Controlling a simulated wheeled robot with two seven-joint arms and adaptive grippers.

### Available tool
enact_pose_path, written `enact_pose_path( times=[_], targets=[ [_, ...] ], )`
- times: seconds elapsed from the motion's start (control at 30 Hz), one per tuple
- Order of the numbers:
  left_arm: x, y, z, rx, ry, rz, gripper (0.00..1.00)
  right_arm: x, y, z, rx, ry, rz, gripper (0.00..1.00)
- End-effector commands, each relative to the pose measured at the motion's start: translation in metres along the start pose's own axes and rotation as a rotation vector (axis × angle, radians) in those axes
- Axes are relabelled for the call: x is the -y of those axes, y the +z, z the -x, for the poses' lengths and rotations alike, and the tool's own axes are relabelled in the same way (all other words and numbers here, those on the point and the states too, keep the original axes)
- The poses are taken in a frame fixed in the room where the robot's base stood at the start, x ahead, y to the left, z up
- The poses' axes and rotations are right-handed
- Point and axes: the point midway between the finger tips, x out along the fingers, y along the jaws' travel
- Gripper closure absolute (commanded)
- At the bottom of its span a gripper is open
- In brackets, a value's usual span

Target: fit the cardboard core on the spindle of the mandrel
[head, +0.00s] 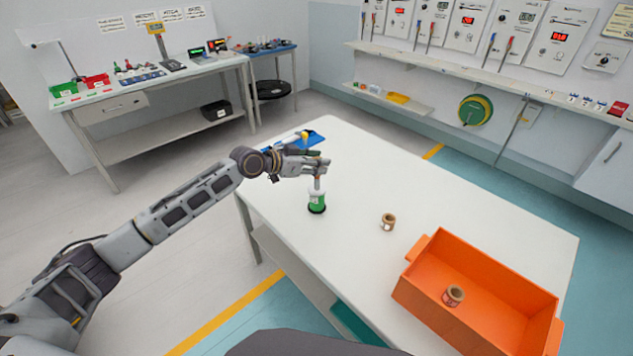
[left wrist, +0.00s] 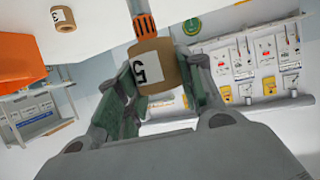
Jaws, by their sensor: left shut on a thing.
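My left gripper (head: 319,168) is shut on a cardboard core (left wrist: 156,67) marked 5, which shows between its fingers in the left wrist view. In the head view the fingers mostly hide this core. The mandrel (head: 316,203), green and white with a dark foot, stands upright on the table just below the gripper. I cannot tell whether the spindle's tip is inside the core. My right gripper is not in view.
Another cardboard core (head: 388,221), marked 3, stands on the white table (head: 470,200). A blue item (head: 311,139) lies behind my gripper. The table's far right is clear.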

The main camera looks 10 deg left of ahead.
Motion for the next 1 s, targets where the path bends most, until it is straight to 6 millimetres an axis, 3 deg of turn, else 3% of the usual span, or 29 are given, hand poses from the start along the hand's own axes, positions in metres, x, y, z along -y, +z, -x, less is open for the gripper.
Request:
enact_pose_path(
  times=[0.2, 0.67, 1.0],
  targets=[
    [0.000, 0.018, -0.007, -0.001, -0.001, 0.000, 0.78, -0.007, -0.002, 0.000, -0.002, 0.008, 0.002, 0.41],
    [0.000, 0.024, -0.010, 0.000, 0.000, 0.000, 0.78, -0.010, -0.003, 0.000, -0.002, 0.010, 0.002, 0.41],
    [0.000, 0.059, -0.024, 0.000, -0.001, 0.002, 0.78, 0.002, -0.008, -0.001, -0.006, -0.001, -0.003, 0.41]
  ],
)
